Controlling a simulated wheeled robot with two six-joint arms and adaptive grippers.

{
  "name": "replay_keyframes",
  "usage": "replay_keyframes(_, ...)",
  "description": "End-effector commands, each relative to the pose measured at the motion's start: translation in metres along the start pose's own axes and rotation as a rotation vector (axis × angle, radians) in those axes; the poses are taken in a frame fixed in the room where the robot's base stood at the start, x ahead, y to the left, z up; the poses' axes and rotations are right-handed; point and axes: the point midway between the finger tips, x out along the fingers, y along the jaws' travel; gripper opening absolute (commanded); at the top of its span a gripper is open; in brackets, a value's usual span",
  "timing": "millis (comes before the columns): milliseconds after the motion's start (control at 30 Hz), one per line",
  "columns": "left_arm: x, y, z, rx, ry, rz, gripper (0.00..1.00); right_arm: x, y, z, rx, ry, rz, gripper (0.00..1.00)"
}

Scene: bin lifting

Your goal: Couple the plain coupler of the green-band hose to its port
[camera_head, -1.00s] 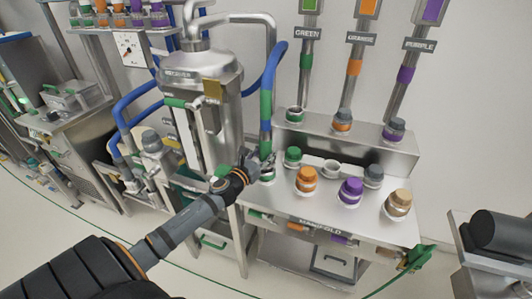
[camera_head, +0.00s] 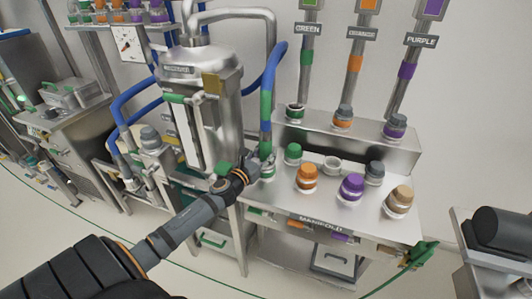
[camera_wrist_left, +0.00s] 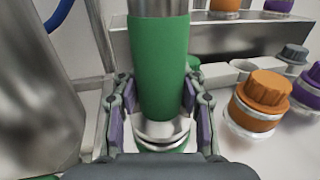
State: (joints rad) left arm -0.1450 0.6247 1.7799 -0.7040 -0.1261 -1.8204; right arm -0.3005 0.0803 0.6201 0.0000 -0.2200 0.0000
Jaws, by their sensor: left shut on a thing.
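The blue hose (camera_head: 272,75) with a green band (camera_head: 266,106) hangs down to the left end of the manifold bench (camera_head: 285,208). My left gripper (camera_head: 260,165) is around its lower end, just below the band. In the left wrist view the green band (camera_wrist_left: 160,65) stands upright between my two fingers. The pale metal coupler end (camera_wrist_left: 161,130) shows below it, directly above or on a port with a green ring (camera_wrist_left: 162,149). I cannot tell whether the coupler is seated. My right gripper is not in view.
Green (camera_head: 293,153), orange (camera_head: 306,177), purple (camera_head: 351,186), grey (camera_head: 375,173) and tan (camera_head: 399,202) capped fittings stand on the bench to the right. A pale open fitting (camera_head: 332,165) stands among them. A steel vessel (camera_head: 208,105) is close on the left.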

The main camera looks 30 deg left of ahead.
Motion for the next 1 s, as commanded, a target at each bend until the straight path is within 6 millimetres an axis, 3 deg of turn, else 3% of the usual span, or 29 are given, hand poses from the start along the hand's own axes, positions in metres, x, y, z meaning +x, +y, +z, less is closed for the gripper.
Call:
replay_keyframes(733,-0.0001,-0.0002,-0.0041,0.000,0.000,-0.001,0.00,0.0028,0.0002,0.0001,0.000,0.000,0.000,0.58)
replay_keyframes(767,-0.0001,-0.0002,-0.0042,0.000,0.000,-0.001,0.41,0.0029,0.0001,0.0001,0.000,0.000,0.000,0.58)
replay_keyframes(933,0.0000,-0.0001,-0.0041,0.000,0.000,0.000,0.65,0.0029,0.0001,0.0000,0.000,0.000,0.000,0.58)
replay_keyframes(1000,0.0000,-0.0001,-0.0039,0.001,0.000,0.000,0.68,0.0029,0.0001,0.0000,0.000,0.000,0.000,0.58)
